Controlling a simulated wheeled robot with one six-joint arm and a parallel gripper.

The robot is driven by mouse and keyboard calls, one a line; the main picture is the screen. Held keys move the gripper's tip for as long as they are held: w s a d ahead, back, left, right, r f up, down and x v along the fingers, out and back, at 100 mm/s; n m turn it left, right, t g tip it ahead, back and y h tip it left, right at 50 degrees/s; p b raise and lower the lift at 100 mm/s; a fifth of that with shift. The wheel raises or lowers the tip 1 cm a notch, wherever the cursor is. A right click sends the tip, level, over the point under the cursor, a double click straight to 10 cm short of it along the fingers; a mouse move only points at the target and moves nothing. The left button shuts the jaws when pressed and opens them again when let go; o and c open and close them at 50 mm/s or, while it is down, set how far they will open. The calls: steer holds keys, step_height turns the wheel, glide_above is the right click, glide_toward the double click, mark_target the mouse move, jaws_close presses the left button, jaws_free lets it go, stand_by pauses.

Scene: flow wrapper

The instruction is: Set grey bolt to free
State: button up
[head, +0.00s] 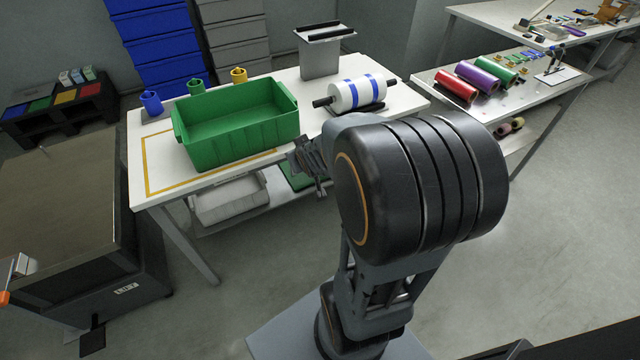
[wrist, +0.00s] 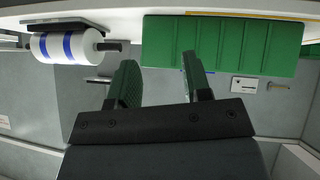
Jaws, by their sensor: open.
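My gripper (wrist: 160,82) is open, with its two dark green-padded fingers apart and nothing between them. In the head view my gripper (head: 309,163) is partly hidden by my arm, in front of the white table's near edge. I cannot pick out a grey bolt for certain. In the wrist view, which looks upside down, a small pale grey bar (wrist: 278,86) sits on a grey surface beside a white label plate (wrist: 244,85). It is too small to tell whether it is the bolt or how it is set.
The white table (head: 400,104) bears a green bin (head: 240,142), a white roll with blue bands (head: 345,97) and small coloured cups. A brown-topped cabinet (head: 70,200) stands at left. A side table (head: 440,82) holds coloured rolls. The floor at right is clear.

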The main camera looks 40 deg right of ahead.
steer(key=s+d+f+t+b, duration=0.1)
steer(key=d+f+t+b, duration=0.3)
steer(key=f, duration=0.4)
steer(key=d+f+t+b, duration=0.2)
steer(key=d+f+b, duration=0.25)
steer(key=f, duration=0.35)
steer(key=s+d+f+t+b, duration=0.1)
steer(key=d+f+t+b, duration=0.3)
steer(key=f, duration=0.5)
steer(key=w+g+b, duration=0.1)
steer(key=w+b, duration=0.2)
steer(key=w, duration=1)
steer(key=shift+w+d+r+m+y, duration=0.2)
steer(key=shift+w+d+m+y, duration=0.1)
steer(key=shift+w+m, duration=0.1)
jaws_close()
